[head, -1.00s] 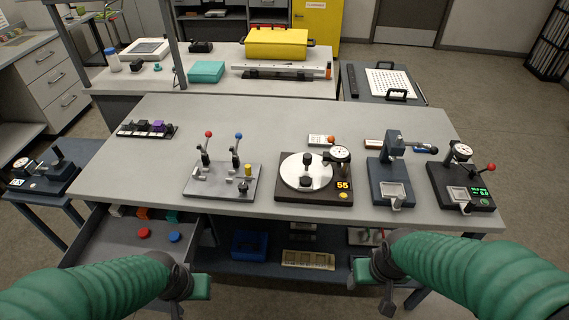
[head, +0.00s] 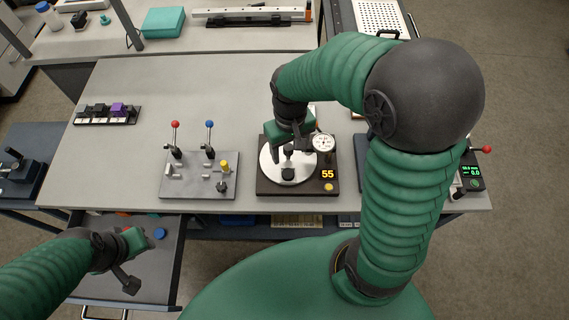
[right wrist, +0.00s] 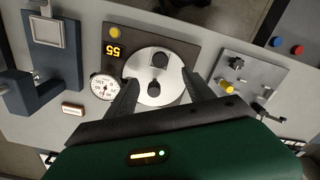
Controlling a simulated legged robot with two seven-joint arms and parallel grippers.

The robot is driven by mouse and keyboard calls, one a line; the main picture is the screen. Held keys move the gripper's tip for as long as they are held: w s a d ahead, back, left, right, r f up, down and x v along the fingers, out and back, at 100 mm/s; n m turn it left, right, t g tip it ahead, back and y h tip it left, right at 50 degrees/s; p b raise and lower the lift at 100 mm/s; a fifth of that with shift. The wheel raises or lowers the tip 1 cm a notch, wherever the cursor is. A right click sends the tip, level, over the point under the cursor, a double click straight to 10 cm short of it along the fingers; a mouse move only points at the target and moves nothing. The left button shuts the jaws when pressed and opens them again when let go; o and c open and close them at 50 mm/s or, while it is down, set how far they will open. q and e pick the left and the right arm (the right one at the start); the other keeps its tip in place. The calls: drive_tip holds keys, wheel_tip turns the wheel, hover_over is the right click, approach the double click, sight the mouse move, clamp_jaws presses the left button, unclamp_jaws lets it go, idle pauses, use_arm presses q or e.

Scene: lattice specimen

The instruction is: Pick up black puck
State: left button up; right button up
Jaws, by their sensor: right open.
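A short black puck (head: 288,175) sits on a round white disc (head: 266,166) near its front edge.
The dark base with the "55" display (head: 327,174) carries a dial gauge (head: 324,143) right beside the disc. A lever plate (head: 198,190) stands to the left, a rack of small blocks (head: 108,115) further left. A blue disc (head: 160,234) lies in the drawer.

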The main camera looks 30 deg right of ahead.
wheel_tip(320, 180, down, 2)
drive_tip(key=a, duration=0.1)
hover_over(288, 175)
drive_tip(key=a, duration=0.1)
drive_tip(key=f, duration=0.4)
drive_tip(key=shift+s+a+f, duration=0.1)
drive_tip(key=shift+a+f, duration=0.1)
drive_tip(key=shift+f, duration=0.05)
drive_tip(key=shift+w+d+f, duration=0.3)
drive_tip(key=shift+f, duration=0.3)
drive_tip(key=shift+w+d+f, duration=0.25)
drive_tip(key=shift+f, duration=0.3)
drive_tip(key=f, duration=0.1)
drive_tip(key=d+f, duration=0.1)
drive_tip(key=f+p, duration=0.1)
drive_tip(key=f, duration=0.1)
drive_tip(key=shift+s+d, duration=0.25)
drive_tip(key=shift+d, duration=0.1)
drive_tip(key=shift+a+f, duration=0.1)
drive_tip(key=shift+f, duration=0.25)
drive_tip(key=shift+s+a, duration=0.15)
drive_tip(key=shift+a, duration=0.55)
drive_tip(key=c, duration=0.8)
use_arm(q)
drive_tip(key=shift+s+a+r, duration=0.25)
drive_tip(key=shift+a+r, duration=0.15)
drive_tip(key=shift+a, duration=0.2)
use_arm(e)
clamp_jaws()
